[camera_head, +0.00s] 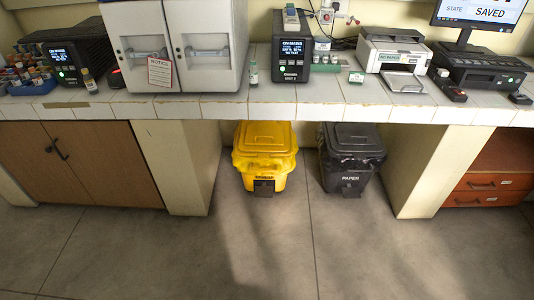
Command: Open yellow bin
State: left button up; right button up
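The yellow bin (264,160) stands on the floor under the tiled counter, left of a dark grey bin. Its yellow lid (264,136) lies shut on top, and a yellow liner edge shows around the rim. A black pedal or label plate (264,187) is at its lower front, with lettering too small to read surely. Neither of my grippers is in the view.
A dark grey bin (350,158) marked PAPER stands right of the yellow bin. The counter (215,107) overhangs both, between two pale supports (178,165) and (425,170). A wooden cabinet (80,165) is at left, red drawers (490,186) at right. The floor in front is clear.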

aim_at(265, 162)
jog(key=i+l+z, duration=0.15)
jog(key=i+l, duration=0.15)
jog(key=i+l+z, duration=0.15)
jog(key=i, duration=0.35)
jog(key=l, duration=0.1)
